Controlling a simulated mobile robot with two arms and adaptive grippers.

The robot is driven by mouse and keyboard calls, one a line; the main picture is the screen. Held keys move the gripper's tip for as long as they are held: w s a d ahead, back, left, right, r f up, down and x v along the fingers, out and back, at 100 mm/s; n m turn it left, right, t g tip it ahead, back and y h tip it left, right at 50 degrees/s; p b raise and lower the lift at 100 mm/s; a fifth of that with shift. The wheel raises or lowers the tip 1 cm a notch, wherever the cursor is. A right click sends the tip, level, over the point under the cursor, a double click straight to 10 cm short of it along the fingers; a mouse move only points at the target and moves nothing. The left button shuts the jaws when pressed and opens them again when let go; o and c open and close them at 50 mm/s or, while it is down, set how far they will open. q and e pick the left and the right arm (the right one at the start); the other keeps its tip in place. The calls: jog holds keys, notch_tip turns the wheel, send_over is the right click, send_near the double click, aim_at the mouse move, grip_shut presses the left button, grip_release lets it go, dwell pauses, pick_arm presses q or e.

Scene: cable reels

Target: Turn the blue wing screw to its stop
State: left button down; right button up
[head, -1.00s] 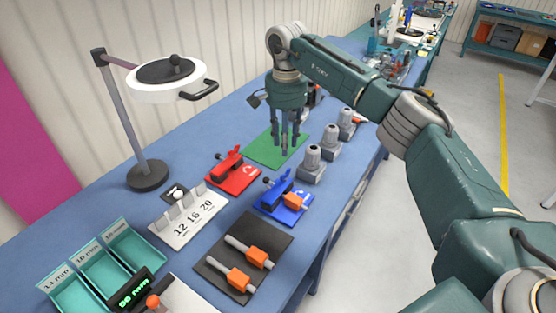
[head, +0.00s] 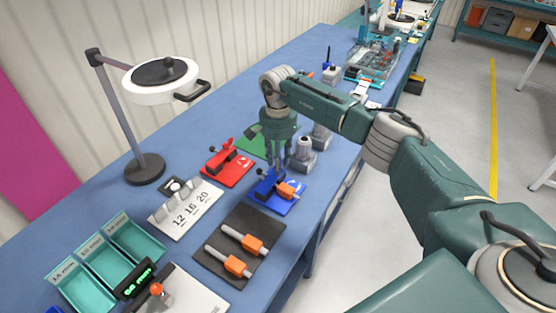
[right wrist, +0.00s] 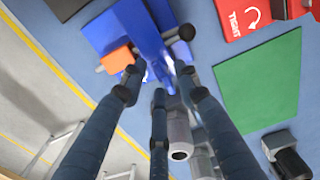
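The blue fixture (head: 268,189) is a blue block on a blue plate near the table's front edge, with an orange part at its right. In the right wrist view the blue plate (right wrist: 108,32) lies at the top, with a dark knob at the block's end. My right gripper (head: 277,160) points down just above the back of the blue fixture. In the right wrist view its three fingers (right wrist: 158,82) are spread apart around a small blue part, likely the wing screw, which they mostly hide. I cannot see contact. My left gripper is not in view.
A red fixture (head: 227,168) marked TIGHT with a curved arrow stands to the left. A green mat (head: 250,143) lies behind. Grey cylindrical posts (head: 303,155) stand close to the right of my gripper. A dark board with orange-handled rods (head: 219,250) lies in front.

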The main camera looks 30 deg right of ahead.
grip_shut()
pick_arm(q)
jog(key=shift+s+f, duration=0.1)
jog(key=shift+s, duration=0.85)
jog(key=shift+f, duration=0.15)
